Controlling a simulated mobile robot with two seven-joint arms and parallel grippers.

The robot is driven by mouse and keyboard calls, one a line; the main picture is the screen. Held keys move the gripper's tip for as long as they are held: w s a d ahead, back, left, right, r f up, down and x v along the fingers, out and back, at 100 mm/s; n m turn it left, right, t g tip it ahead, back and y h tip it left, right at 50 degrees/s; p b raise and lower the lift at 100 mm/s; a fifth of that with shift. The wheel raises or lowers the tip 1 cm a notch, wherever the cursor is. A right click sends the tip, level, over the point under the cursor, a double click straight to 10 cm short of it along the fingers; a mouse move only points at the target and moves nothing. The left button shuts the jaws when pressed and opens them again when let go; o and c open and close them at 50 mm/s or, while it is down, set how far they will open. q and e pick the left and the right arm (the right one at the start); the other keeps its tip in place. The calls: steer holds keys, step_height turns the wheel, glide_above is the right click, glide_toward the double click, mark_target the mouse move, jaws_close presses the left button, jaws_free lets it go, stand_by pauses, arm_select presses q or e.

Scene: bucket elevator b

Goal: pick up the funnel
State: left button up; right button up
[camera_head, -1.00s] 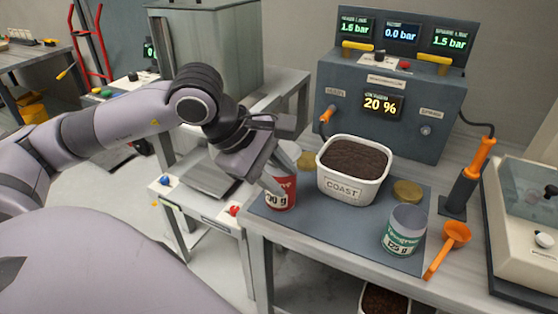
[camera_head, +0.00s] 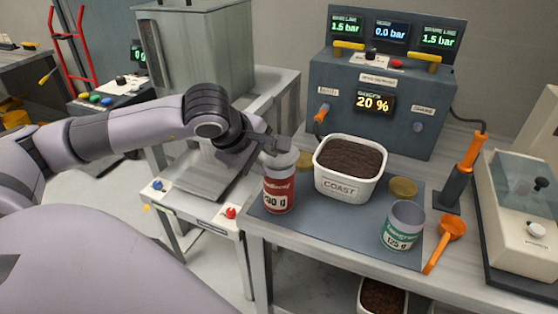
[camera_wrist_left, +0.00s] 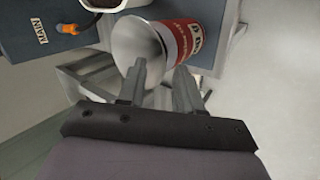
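The funnel is a grey metal cone that sits on top of the red can; in the wrist view the funnel (camera_wrist_left: 138,42) shows its wide mouth, and in the head view the funnel (camera_head: 280,160) shows above the can. The red can (camera_head: 279,190) stands upright at the left edge of the dark mat; it also shows in the wrist view (camera_wrist_left: 183,43). My left gripper (camera_wrist_left: 162,67) is open, one finger in front of the funnel's mouth and the other beside the can. I cannot tell whether they touch. My right gripper is not in view.
A white COAST tub (camera_head: 349,175) of dark grounds stands close to the right of the can. A green-labelled can (camera_head: 404,226), an orange scoop (camera_head: 447,240) and a brass lid (camera_head: 403,188) lie further right. The grey control box (camera_head: 376,105) stands behind.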

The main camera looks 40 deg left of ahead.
arm_select(q)
jaws_close()
stand_by(0.4)
step_height(320, 180, up, 28)
steer(key=p, duration=0.4)
steer(key=shift+r, duration=0.2)
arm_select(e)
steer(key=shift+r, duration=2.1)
